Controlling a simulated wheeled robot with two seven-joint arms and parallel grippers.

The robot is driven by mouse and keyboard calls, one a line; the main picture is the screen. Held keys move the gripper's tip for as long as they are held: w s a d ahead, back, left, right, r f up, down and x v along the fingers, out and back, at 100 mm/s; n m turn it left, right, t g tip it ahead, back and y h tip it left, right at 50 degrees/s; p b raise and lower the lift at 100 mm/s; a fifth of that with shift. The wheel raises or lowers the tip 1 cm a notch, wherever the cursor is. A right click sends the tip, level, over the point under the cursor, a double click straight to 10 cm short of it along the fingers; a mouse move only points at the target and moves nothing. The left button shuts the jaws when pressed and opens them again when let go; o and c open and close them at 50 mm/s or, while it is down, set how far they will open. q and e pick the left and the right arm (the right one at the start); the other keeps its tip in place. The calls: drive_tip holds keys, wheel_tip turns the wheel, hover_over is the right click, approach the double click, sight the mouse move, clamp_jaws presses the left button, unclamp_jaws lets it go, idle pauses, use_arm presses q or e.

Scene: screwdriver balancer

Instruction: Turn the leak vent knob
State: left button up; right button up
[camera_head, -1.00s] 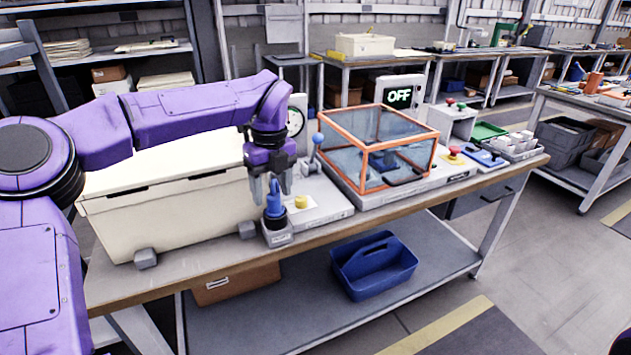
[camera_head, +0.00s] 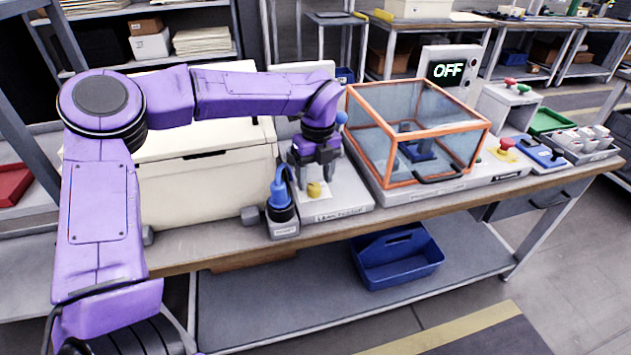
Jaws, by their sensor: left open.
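A small yellow knob (camera_head: 314,189) stands on the light grey panel (camera_head: 345,201) near the table's front edge, in the head view. I take it to be the leak vent knob. My left gripper (camera_head: 313,179) points down right at the knob, with its fingers apart. The knob shows between and just below the fingertips; I cannot tell whether they touch it. The purple wrist hides the panel's back part. My right gripper is not in view.
A blue tool (camera_head: 280,190) stands in a grey holder (camera_head: 284,229) just left of the panel. An orange-framed clear box (camera_head: 437,129) stands to the right, and a cream case (camera_head: 200,190) to the left. A display (camera_head: 448,71) reads OFF.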

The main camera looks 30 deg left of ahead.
use_arm(q)
drive_tip(key=shift+s+f, duration=0.15)
drive_tip(key=shift+f, duration=0.85)
drive_tip(key=c, duration=1)
drive_tip(key=shift+c, duration=0.2)
